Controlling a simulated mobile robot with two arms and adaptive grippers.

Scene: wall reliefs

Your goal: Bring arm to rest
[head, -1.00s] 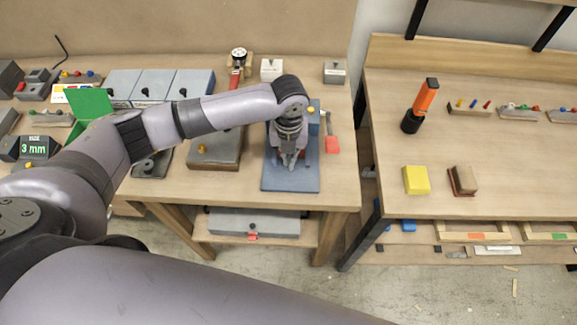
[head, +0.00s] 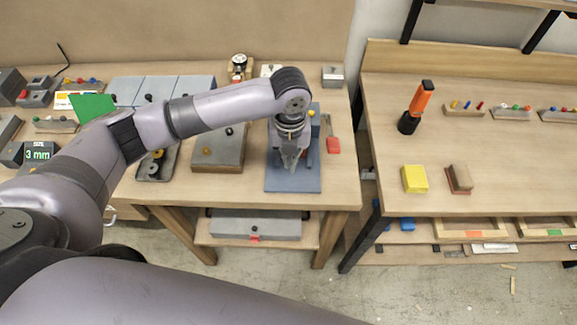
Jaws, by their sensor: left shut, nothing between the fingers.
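My left arm reaches in from the left across the left workbench (head: 335,185). My left gripper (head: 289,165) points down over a blue-grey base plate (head: 305,183) near the bench's right end. Its fingers are together with nothing seen between them. The wrist hides part of the fixture on the plate, and I cannot tell whether the fingertips touch it. My right gripper is not in view.
A grey-topped box (head: 219,150) and a dark tray (head: 153,168) lie left of the plate. A red-ended tool (head: 333,145) lies to its right. The right bench (head: 470,190) holds an orange-black tool (head: 416,107), a yellow block (head: 414,179) and a brown block (head: 460,178).

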